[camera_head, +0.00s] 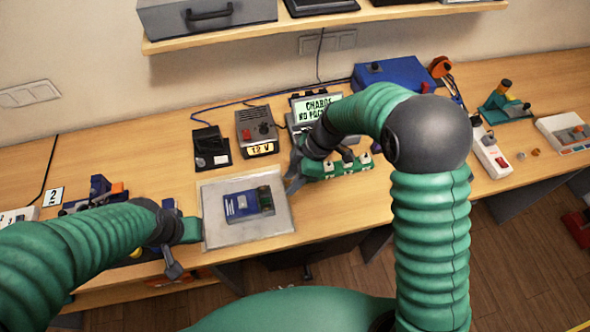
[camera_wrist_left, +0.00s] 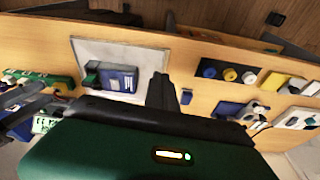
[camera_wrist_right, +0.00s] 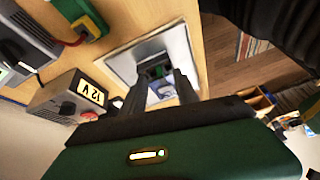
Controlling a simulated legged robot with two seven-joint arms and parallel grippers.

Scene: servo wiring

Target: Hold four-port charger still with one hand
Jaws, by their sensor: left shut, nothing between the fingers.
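The four-port charger looks to be the green strip with several ports (camera_head: 340,168) at mid bench in the head view, partly behind my right arm. It also shows at the far left of the left wrist view (camera_wrist_left: 28,75). My right gripper (camera_head: 292,183) is at the strip's left end; its fingers are apart in the right wrist view (camera_wrist_right: 160,90) and nothing is held. Whether it touches the strip I cannot tell. My left gripper (camera_head: 173,267) is shut and empty, left of the metal tray and near the bench's front edge; its fingers show in the left wrist view (camera_wrist_left: 160,92).
A metal tray (camera_head: 215,190) holds a blue device with a green block (camera_head: 248,204). A 12 V box (camera_head: 256,128), a black device (camera_head: 210,147) and a "CHARGE" display (camera_head: 315,107) stand behind. A white power strip (camera_head: 490,155) lies right. A shelf (camera_head: 300,28) overhangs the back.

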